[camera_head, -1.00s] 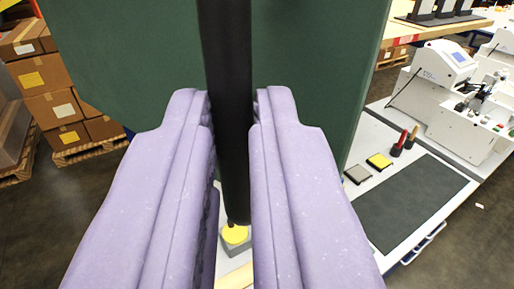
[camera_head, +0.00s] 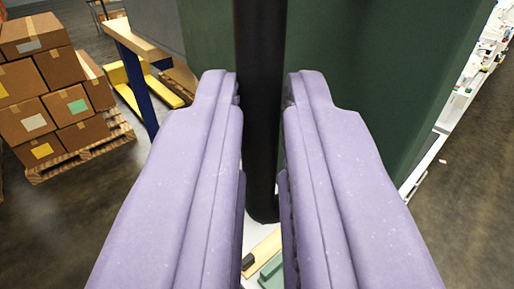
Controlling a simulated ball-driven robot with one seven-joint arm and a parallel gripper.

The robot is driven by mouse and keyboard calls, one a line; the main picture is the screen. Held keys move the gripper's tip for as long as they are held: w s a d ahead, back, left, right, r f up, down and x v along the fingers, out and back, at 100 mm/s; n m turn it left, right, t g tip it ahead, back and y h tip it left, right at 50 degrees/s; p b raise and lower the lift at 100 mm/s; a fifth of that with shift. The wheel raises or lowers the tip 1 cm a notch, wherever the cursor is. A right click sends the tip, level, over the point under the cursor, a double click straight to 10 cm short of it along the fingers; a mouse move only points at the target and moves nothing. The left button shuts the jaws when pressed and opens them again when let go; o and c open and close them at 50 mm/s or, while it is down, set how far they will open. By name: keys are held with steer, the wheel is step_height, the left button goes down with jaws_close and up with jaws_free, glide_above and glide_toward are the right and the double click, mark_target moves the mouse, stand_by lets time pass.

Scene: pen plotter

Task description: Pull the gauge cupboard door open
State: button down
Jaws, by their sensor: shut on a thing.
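The green cupboard door (camera_head: 350,75) fills the upper middle of the view, with its right edge side-on. A black upright bar handle (camera_head: 261,60) runs down in front of it. My gripper (camera_head: 262,95) has its two purple fingers on either side of this handle and is shut on it. The fingers hide part of the handle's sides and the lower door. A grey panel stands at the door's left; I cannot tell whether it belongs to the cupboard. The inside of the cupboard is not clearly visible.
Stacked cardboard boxes (camera_head: 45,90) sit on a wooden pallet (camera_head: 85,155) at left. A wooden bench with a blue leg (camera_head: 138,85) and a yellow pallet truck (camera_head: 125,80) stand behind. A white bench (camera_head: 440,140) runs along the right. Floor is clear at lower left and right.

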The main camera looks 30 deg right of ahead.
steer(key=shift+w+r, duration=0.1)
steer(key=shift+w, duration=0.15)
steer(key=shift+d, duration=0.15)
steer(key=c, duration=1.4)
jaws_free()
steer(key=shift+o, duration=1.4)
steer(key=shift+w+d, duration=0.15)
steer(key=shift+w, duration=0.35)
steer(key=shift+w+d+f, duration=0.1)
steer(key=shift+w+f, duration=0.15)
steer(key=shift+w, duration=0.15)
steer(key=shift+v, duration=0.75)
steer(key=b+v, duration=0.1)
steer(key=v, duration=0.6)
steer(key=shift+s+b, duration=0.2)
steer(key=shift+b, duration=0.15)
